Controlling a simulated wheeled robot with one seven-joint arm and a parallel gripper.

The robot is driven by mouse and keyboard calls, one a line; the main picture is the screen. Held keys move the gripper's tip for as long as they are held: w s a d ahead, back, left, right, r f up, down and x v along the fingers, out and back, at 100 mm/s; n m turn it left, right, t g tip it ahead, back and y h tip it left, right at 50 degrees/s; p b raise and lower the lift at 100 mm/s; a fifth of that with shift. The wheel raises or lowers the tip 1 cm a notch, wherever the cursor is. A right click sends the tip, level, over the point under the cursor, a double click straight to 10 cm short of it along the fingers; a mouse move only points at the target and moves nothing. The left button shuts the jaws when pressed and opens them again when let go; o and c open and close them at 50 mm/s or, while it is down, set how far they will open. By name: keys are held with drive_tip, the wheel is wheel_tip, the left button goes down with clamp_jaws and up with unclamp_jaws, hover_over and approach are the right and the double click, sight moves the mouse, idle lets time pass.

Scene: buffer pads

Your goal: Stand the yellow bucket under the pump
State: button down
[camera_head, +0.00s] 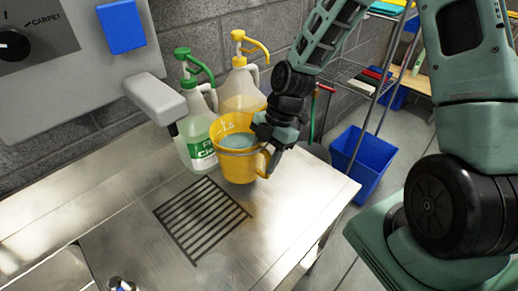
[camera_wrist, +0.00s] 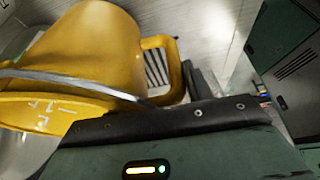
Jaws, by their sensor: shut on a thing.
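The yellow bucket (camera_head: 239,166) is in front of the two pump bottles and looks upright. Something bluish shows inside its mouth. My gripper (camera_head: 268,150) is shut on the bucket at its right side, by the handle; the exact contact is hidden. In the wrist view the bucket (camera_wrist: 95,45) fills the upper left, with its side handle (camera_wrist: 158,42) close to my gripper. A green pump (camera_head: 188,65) tops a bottle with a green label (camera_head: 200,148). A yellow pump (camera_head: 245,45) tops the bottle (camera_head: 240,90) behind the bucket. I cannot tell whether the bucket touches the bench.
The steel bench (camera_head: 110,205) has a slotted drain (camera_head: 203,215) in front of the bucket and clear metal around it. A wall dispenser (camera_head: 155,97) juts out at left. A blue bin (camera_head: 362,163) and a wire rack stand beyond the bench's right edge.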

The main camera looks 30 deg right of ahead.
sight(262, 174)
drive_tip(key=shift+f+p, duration=0.4)
drive_tip(key=shift+f, duration=2.05)
drive_tip(key=c, duration=0.6)
unclamp_jaws()
drive_tip(key=shift+c, duration=0.2)
drive_tip(key=b+v, duration=0.2)
drive_tip(key=v, duration=0.9)
drive_tip(key=s+a+r+m+h, duration=0.1)
drive_tip(key=s+a+r+m, duration=0.2)
drive_tip(key=s, duration=0.3)
drive_tip(key=s+a+r+m+h, duration=0.1)
drive_tip(key=s+a+r+m, duration=0.2)
drive_tip(key=s+a+m, duration=0.3)
drive_tip(key=s+a+r+m+t+h, duration=0.1)
drive_tip(key=s+a+r+m, duration=0.2)
drive_tip(key=s, duration=0.5)
drive_tip(key=shift+a+m+h, duration=0.4)
drive_tip(key=shift+a+m, duration=0.3)
drive_tip(key=shift+a, duration=0.2)
